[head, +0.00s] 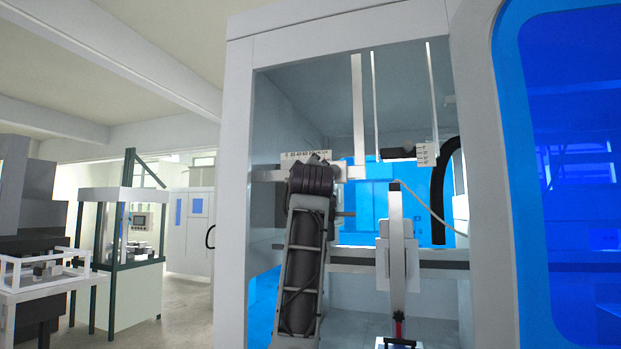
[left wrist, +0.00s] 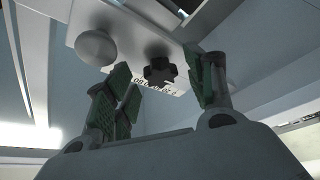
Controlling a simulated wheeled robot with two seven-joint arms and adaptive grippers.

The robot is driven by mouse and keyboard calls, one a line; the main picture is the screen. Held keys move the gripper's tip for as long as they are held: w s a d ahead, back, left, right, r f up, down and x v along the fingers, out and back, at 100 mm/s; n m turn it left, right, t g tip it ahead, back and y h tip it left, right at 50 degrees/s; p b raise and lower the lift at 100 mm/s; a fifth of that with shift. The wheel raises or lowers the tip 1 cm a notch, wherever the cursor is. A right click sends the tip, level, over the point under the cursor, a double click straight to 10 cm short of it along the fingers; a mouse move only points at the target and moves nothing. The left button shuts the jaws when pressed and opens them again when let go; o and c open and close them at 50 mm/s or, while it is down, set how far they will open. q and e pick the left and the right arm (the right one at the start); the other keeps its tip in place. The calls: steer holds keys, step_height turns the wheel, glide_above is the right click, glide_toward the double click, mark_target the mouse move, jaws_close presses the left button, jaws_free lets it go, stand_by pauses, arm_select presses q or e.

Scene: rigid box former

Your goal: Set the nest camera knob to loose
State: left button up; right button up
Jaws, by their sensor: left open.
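In the left wrist view a black star-shaped knob (left wrist: 160,70) sits on a pale plate (left wrist: 135,35) with small dark markings beside it. The markings are too blurred to read, so the knob's setting cannot be told. My left gripper (left wrist: 160,88) is open, its green-padded fingers on either side of the knob in the picture. I see no clear contact, and nothing is held. In the head view my left arm rises in front of a white marked plate (head: 306,157) and hides the gripper and the knob. My right gripper is not in view.
In the head view the machine's frame (head: 237,180) surrounds the opening. A black block (head: 397,153) and another marked plate (head: 425,154) hang to the right, near a loose pale cable. A white upright (head: 397,240) stands lower right.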

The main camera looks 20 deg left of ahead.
arm_select(q)
steer(key=v, duration=1.1)
steer(key=shift+s, duration=0.2)
stand_by(0.5)
